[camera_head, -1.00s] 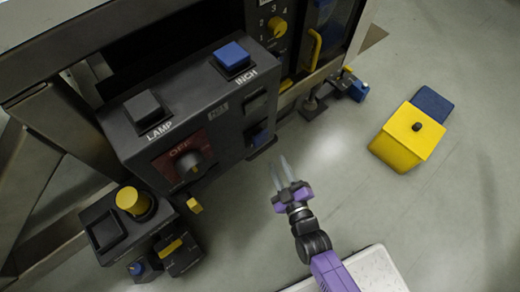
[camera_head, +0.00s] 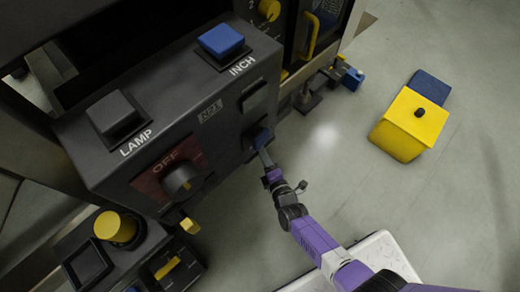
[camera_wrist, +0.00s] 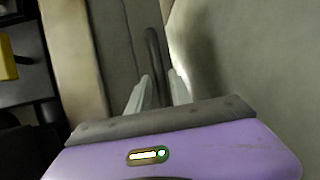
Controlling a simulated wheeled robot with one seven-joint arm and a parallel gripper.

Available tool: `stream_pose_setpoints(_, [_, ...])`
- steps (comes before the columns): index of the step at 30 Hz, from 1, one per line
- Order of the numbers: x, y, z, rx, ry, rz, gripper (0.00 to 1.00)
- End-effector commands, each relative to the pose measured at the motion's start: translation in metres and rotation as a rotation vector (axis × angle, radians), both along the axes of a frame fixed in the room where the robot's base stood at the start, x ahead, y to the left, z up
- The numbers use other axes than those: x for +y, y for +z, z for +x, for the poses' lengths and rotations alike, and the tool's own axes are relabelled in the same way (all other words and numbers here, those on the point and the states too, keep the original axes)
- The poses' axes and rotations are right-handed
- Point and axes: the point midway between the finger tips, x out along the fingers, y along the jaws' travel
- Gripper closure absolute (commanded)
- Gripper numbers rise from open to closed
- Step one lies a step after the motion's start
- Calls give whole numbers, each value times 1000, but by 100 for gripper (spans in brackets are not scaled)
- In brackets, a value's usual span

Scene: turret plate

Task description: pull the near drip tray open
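My purple gripper (camera_head: 268,165) is beside the lower right edge of the black control box in the head view, its pale fingertips overlapping the blue part there. In the wrist view the two fingers of my gripper (camera_wrist: 158,92) are apart, with a dark upright bar (camera_wrist: 154,50) in the gap between them. The bar lies against a grey-brown panel (camera_wrist: 118,45); whether it touches a finger I cannot tell. It looks like a handle, but I cannot tell if it belongs to the near drip tray. No drip tray is clearly visible in the head view.
The control box (camera_head: 100,165) has a LAMP button (camera_head: 115,115), a blue INCH button (camera_head: 222,40) and an OFF knob (camera_head: 182,182). A yellow-knobbed box (camera_head: 115,228) stands lower left.

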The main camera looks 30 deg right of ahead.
Motion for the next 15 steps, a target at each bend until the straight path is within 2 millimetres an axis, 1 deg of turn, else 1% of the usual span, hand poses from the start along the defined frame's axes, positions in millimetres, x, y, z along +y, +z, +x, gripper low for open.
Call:
stream_pose_setpoints(1, [-1, -4, 9, -2, 1, 0, 75])
stream_pose_setpoints(6, [-2, -7, 26, 0, 1, 0, 75])
stream_pose_setpoints(10, [-2, -7, 31, 1, 1, 1, 75])
stream_pose_setpoints(15, [-2, -6, 32, 1, 1, 1, 75])
